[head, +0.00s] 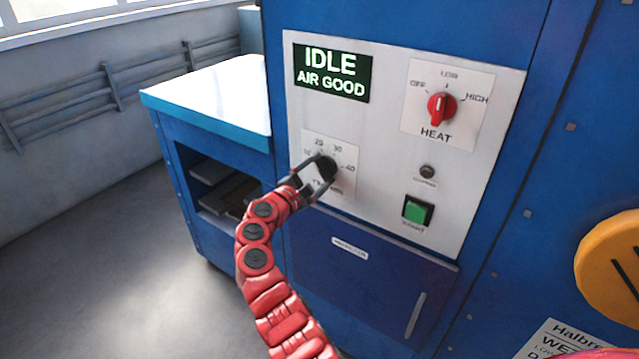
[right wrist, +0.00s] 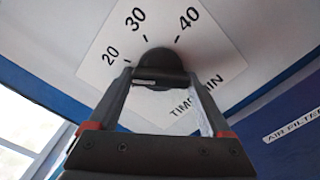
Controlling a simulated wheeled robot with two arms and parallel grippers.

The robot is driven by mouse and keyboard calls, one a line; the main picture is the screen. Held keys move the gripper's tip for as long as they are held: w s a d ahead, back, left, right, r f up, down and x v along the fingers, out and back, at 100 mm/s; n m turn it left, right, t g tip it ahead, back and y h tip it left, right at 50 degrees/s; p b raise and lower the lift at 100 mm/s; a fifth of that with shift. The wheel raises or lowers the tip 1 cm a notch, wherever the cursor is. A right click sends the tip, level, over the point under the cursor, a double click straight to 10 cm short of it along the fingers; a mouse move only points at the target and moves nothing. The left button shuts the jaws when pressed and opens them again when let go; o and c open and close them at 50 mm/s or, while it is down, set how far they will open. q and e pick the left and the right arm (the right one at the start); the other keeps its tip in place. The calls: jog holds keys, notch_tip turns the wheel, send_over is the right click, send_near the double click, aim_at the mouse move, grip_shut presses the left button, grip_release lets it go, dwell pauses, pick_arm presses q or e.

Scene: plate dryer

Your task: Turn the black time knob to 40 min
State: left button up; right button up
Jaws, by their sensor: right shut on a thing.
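The black time knob (head: 327,165) sits on a white dial plate on the grey control panel, with marks from 10 to 40 around it. In the right wrist view the knob (right wrist: 158,64) shows at the centre, below the 20, 30 and 40 marks. My right gripper (head: 325,170) is shut on the knob, with one finger on each side; it also shows in the right wrist view (right wrist: 160,80). I cannot make out which mark the knob points to. My left gripper is not in view.
The display (head: 332,73) reads IDLE, AIR GOOD. The red heat knob (head: 441,108) and green start button (head: 417,212) are to the right of the time knob. A white-topped blue bench (head: 215,100) stands at the left. A blue door (head: 370,275) lies below the panel.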

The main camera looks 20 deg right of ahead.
jog(key=m+b, duration=1.4)
jog(key=b, duration=0.3)
jog(key=shift+f+m, duration=0.1)
jog(key=shift+m, duration=0.2)
jog(key=m+b, duration=0.3)
jog(key=shift+m, duration=0.3)
jog(key=shift+s+d+r+m+b, duration=0.1)
jog(key=shift+m+b, duration=0.5)
jog(key=shift+m, duration=0.35)
jog(key=shift+r+m+b, duration=0.1)
jog(key=shift+m+b, duration=0.45)
jog(key=shift+m, duration=0.4)
jog(key=o, duration=1.2)
jog(key=shift+c, duration=0.2)
jog(key=p+v, duration=0.1)
jog(key=v, duration=1.6)
jog(key=shift+p, duration=0.35)
jog(key=shift+s, duration=0.1)
